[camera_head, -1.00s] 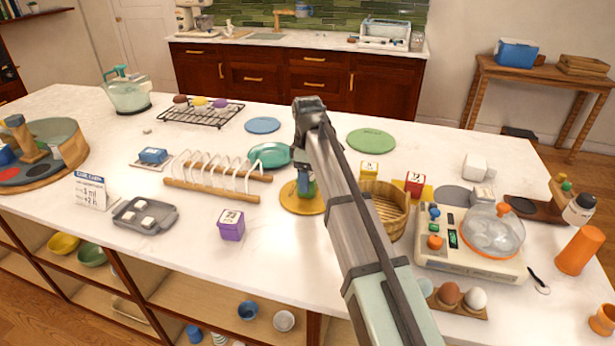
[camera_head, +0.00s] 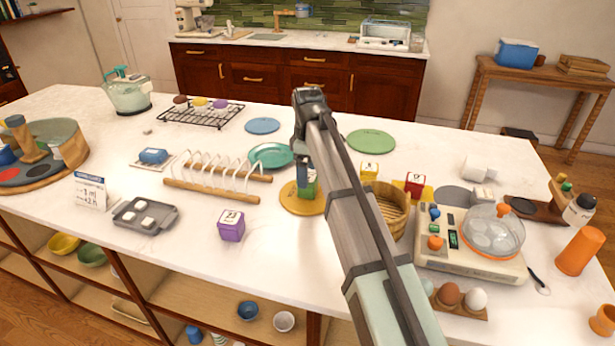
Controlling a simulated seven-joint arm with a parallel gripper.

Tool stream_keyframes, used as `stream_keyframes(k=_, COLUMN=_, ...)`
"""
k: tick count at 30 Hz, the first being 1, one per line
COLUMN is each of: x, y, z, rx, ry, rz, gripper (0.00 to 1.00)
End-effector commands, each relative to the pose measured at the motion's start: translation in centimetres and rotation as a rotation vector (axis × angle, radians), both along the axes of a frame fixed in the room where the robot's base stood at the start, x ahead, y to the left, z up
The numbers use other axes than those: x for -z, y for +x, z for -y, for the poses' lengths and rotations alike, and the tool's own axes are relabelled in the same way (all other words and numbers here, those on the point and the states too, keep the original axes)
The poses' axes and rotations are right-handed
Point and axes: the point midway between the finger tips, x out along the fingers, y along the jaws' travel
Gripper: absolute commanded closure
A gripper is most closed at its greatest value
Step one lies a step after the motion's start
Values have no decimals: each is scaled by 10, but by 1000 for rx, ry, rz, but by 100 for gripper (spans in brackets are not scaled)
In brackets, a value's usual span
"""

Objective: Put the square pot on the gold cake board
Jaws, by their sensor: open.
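A round gold cake board (camera_head: 290,203) lies on the white counter near the middle. A small green square pot (camera_head: 311,188) appears to stand on it, partly hidden by my arm and gripper. My gripper (camera_head: 303,183) is open at the end of the arm, pointing down over the board beside the pot. One blue finger shows at the pot's left; the other is hidden, and I cannot tell whether either touches the pot. Similar square pots stand apart: purple (camera_head: 231,226), yellow (camera_head: 369,172) and red (camera_head: 414,183).
A wooden rack with white hoops (camera_head: 212,190) stands left of the board and a teal plate (camera_head: 271,155) behind it. A bamboo basket (camera_head: 388,212) and an egg cooker (camera_head: 470,245) are to the right. Bare counter lies in front of the board.

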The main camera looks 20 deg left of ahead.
Motion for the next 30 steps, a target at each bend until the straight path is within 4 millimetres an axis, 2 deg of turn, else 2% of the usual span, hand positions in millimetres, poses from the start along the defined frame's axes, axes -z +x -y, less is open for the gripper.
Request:
stream_keyframes(k=1, x=-12, y=1, z=-1, rx=0, ry=1, rz=2, gripper=11)
stream_keyframes(k=9, x=-61, y=1, z=-1, rx=0, ry=1, rz=2, gripper=11)
stream_keyframes(k=15, x=-85, y=1, z=-1, rx=0, ry=1, rz=1, gripper=11)
stream_keyframes(k=21, x=-94, y=0, z=0, rx=0, ry=0, rz=0, gripper=11)
stream_keyframes(k=30, x=-94, y=0, z=0, rx=0, ry=0, rz=0, gripper=11)
